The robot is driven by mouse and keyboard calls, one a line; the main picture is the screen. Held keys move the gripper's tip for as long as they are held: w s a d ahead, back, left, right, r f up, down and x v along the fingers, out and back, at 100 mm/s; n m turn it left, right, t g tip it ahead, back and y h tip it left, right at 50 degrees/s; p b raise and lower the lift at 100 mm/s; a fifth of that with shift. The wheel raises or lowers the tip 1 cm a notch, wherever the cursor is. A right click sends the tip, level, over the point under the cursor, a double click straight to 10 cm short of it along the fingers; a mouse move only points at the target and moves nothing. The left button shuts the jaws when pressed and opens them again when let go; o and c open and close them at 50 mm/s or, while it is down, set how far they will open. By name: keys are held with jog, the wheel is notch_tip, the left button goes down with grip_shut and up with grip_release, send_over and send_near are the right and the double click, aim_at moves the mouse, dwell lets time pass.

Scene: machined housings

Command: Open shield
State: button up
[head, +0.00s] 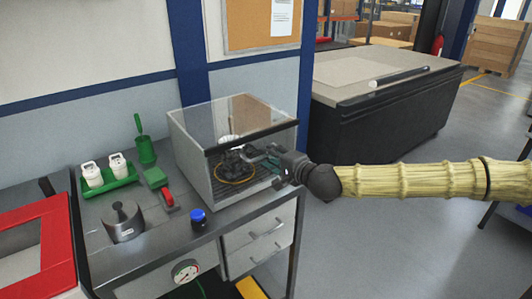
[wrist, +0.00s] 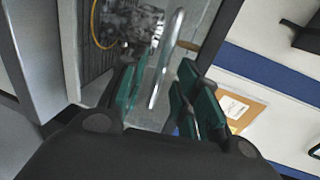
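The shield (head: 235,115) is a clear panel with a dark edge bar on a grey box-shaped enclosure on the bench. I cannot tell from here how far it stands open. A curved metal handle (wrist: 165,60) shows in the wrist view. My gripper (head: 272,160) is at the front right of the enclosure. In the wrist view my gripper (wrist: 158,92) has its green-padded fingers apart, with the handle running between them, closer to the left finger. I cannot tell whether it touches. A dark machined part (wrist: 128,22) sits inside the enclosure, with a yellow ring around it.
On the bench left of the enclosure stand a green tray (head: 108,186) with white containers, a green brush holder (head: 146,150), a metal cylinder (head: 122,222), a red-and-green tool (head: 160,188) and a blue-capped jar (head: 198,219). A dark workbench (head: 375,115) stands behind on the right.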

jog(key=shift+x, duration=1.25)
grip_shut()
